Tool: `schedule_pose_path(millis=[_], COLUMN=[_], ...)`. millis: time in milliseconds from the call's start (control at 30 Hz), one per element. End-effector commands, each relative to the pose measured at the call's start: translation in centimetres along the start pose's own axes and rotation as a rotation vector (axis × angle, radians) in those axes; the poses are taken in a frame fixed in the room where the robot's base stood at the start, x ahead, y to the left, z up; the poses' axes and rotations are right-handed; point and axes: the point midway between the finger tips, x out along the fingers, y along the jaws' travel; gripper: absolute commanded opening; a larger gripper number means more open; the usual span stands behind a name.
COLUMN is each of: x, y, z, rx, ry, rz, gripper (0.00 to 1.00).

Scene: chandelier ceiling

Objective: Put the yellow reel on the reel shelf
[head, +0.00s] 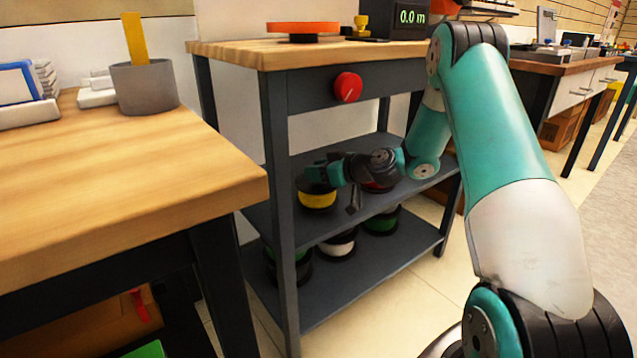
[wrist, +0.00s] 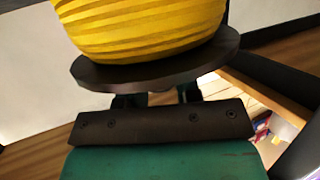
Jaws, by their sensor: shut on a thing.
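The yellow reel (head: 318,198) has dark flanges and is at the left part of the middle shelf (head: 328,228) of a dark metal stand. My gripper (head: 318,178) is shut on it from above and behind. In the wrist view, the yellow reel (wrist: 145,28) fills the top, its dark flange against my gripper (wrist: 155,98). The reel looks upright in the head view. I cannot tell whether its lower flange touches the shelf or hangs just above it.
A red reel (head: 379,187) sits on the same shelf to the right, partly hidden by my wrist. The lower shelf (head: 340,285) holds green and white reels. A stand post (head: 280,200) is close on the left. A wooden table (head: 120,190) stands at front left.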

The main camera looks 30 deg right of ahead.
Motion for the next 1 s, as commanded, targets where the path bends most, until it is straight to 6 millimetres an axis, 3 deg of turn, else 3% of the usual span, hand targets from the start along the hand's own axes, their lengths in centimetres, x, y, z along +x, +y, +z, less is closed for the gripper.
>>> schedule_pose_path(millis=[100,467,500,600,1000], x=[0.6,0.7,0.7,0.7,0.0], y=[0.0,0.0,0.0,0.0,0.1], z=[1.8,2.1,2.2,2.1,1.7], rx=[0.001,0.000,0.000,0.000,0.002], ry=[0.001,0.002,0.000,-0.001,-0.001], rz=[-0.001,0.000,-0.001,-0.001,0.001], gripper=[0.00,0.00,0.33,0.56,0.57])
